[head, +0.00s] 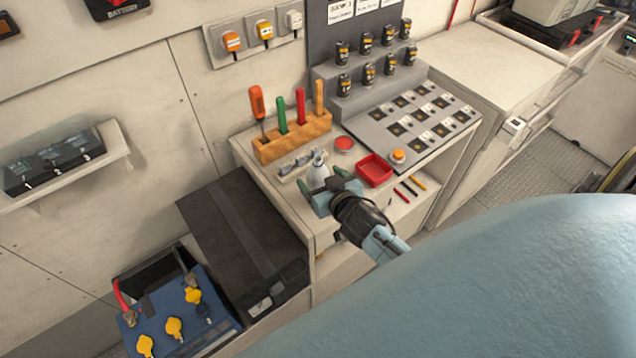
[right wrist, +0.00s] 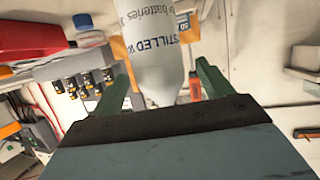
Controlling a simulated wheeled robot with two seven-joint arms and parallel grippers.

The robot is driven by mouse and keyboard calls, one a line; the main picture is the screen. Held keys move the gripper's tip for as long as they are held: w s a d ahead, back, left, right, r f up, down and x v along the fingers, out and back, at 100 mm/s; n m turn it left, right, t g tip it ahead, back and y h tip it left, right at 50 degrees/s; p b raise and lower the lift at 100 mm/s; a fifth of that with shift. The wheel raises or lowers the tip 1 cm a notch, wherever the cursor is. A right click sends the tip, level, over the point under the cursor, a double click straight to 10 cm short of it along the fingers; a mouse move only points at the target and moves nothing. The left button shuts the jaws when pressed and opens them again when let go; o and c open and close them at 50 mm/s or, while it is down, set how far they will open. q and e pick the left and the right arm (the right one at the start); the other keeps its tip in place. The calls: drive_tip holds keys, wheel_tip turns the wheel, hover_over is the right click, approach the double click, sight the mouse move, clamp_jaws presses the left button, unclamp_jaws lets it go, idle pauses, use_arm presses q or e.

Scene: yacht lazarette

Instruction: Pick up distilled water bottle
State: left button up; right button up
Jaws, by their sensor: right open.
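The distilled water bottle (head: 318,172) is small and whitish and stands on the workbench top, beside a wooden tool rack. In the right wrist view the bottle (right wrist: 160,45) shows close up, with blue lettering that reads in part "STILLED WA". My right gripper (head: 328,186) is at the bottle, its green fingers apart. In the right wrist view the fingers of my right gripper (right wrist: 163,82) are on either side of the bottle, with a gap visible at the right finger. The lower part of the bottle is hidden by the gripper. My left gripper is not in view.
The wooden rack (head: 292,138) holds several upright tools behind the bottle. A red tray (head: 374,170) and an orange button (head: 397,156) are to the right. A black box (head: 235,235) and a blue battery (head: 185,315) are at lower left. Small black canisters (head: 342,86) stand on a stepped shelf.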

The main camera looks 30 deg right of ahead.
drive_tip(key=x, duration=0.4)
drive_tip(key=shift+f, duration=0.1)
drive_tip(key=c, duration=1.3)
